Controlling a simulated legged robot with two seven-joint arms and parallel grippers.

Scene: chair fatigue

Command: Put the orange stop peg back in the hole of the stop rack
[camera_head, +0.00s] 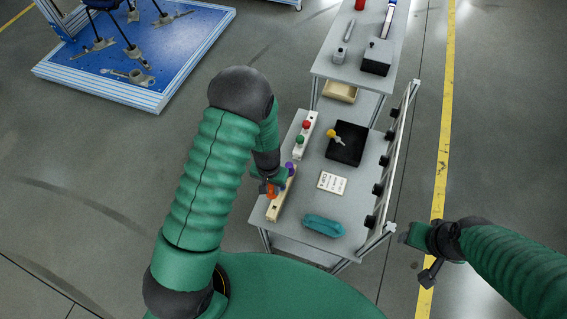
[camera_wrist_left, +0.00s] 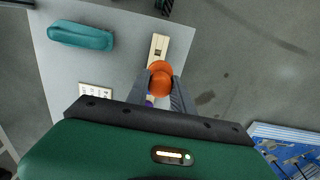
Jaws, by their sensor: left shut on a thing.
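The stop rack (camera_head: 274,209) is a pale wooden bar lying along the left edge of the grey table. A square dark hole shows near its end in the left wrist view (camera_wrist_left: 158,49). A purple peg (camera_head: 289,168) stands at the rack's far end. My left gripper (camera_head: 268,187) is shut on the orange stop peg (camera_wrist_left: 160,76), over the rack. The orange peg (camera_head: 271,192) also shows in the head view. The fingers and the peg's head hide its lower end, so I cannot tell whether it is in a hole. My right gripper (camera_head: 421,256) hangs right of the table; its jaws are unclear.
On the table are a teal case (camera_head: 323,225), a white card (camera_head: 332,183), a black tray (camera_head: 350,154) with a yellow-topped item and a white box (camera_head: 305,143) with red and green buttons. A rail (camera_head: 399,135) with black knobs runs along the right edge.

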